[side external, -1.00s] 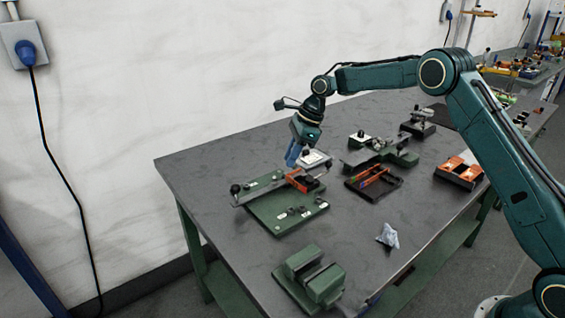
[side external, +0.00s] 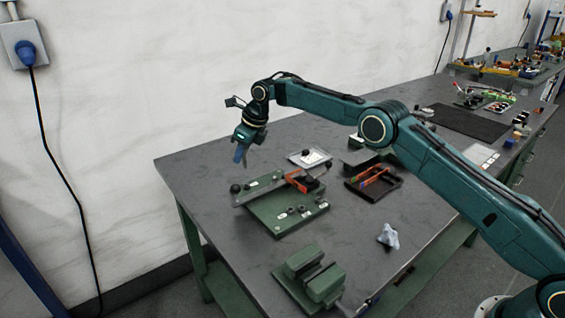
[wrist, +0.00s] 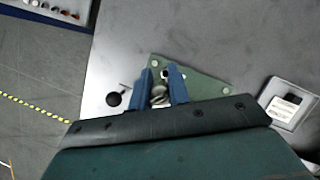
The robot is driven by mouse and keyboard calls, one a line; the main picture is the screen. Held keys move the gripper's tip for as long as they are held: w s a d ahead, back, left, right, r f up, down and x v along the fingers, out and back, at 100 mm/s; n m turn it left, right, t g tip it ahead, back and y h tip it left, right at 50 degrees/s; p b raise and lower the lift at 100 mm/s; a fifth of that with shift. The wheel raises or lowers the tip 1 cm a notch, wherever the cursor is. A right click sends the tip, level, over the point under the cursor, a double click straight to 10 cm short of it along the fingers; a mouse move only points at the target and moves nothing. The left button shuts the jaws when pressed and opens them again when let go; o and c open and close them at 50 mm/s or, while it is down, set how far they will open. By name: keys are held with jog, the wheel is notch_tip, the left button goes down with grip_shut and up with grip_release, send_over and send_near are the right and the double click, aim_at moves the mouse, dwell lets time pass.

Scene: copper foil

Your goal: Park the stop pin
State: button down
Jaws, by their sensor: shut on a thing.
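My gripper (side external: 240,156) is shut above the far left end of the green fixture plate (side external: 262,212). In the wrist view its two blue fingers (wrist: 163,84) close on a small grey metal round piece, apparently the stop pin (wrist: 158,96). The pin cannot be made out in the side view. The green plate (wrist: 207,90) lies below and beyond the fingers in the wrist view. A black knob (wrist: 116,98) shows to their left. A dark hole near a fingertip is partly hidden. On the plate sit a grey bar with an orange block (side external: 303,181) and several small fittings.
A pale square tray (side external: 310,158) lies behind the plate. A black tray with coloured tools (side external: 373,183) stands to the right. A green vise (side external: 312,279) is at the front, with a crumpled cloth (side external: 388,236) right of it. The table's left end is clear.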

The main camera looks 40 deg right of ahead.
jog(key=shift+f, duration=0.15)
send_over(244, 185)
jog(key=shift+w+f, duration=0.1)
jog(key=shift+f, duration=2.1)
jog(key=shift+f, duration=2.05)
dwell(2.7)
jog(key=c, duration=1.6)
grip_release()
jog(key=shift+c, duration=0.2)
jog(key=shift+r, duration=0.45)
